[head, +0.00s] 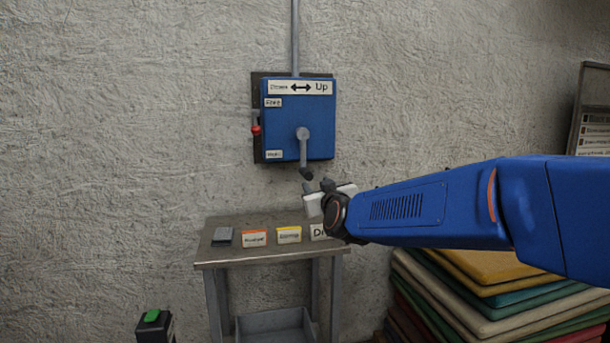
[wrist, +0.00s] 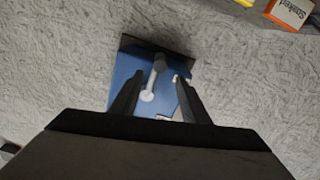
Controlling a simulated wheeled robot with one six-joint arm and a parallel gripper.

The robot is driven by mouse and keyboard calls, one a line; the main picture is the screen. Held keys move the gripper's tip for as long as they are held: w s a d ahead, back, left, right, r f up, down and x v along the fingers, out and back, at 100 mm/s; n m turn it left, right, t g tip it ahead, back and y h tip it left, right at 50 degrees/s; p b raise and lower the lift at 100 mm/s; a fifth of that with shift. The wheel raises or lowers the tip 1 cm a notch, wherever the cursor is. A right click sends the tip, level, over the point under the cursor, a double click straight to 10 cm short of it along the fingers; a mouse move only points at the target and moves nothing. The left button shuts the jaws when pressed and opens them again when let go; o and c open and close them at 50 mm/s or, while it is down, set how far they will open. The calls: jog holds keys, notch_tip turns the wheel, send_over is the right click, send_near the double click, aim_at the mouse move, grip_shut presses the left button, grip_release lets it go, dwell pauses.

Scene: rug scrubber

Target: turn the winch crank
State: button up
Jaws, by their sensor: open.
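The winch is a blue box (head: 285,120) on the wall, with a "Up" and double-arrow sign on top. Its grey crank (head: 303,145) hangs straight down from the hub, with a dark handle (head: 306,174) at its lower end. My gripper (head: 317,186) is open and empty, just below and slightly right of the handle. In the wrist view, the crank (wrist: 153,82) shows between my two spread fingers (wrist: 160,82), in front of the blue box (wrist: 125,90). The fingers do not appear to touch the handle; the exact depth gap is unclear.
A red-knobbed lever (head: 256,130) sits on the box's left side. Below stands a grey table (head: 225,258) with several small signs, one partly hidden by my arm. Folded rugs (head: 490,290) are stacked at the lower right. The wall left of the box is clear.

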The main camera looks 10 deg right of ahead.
aim_at(305, 173)
jog(key=w, duration=1.6)
jog(key=shift+w, duration=0.4)
grip_shut()
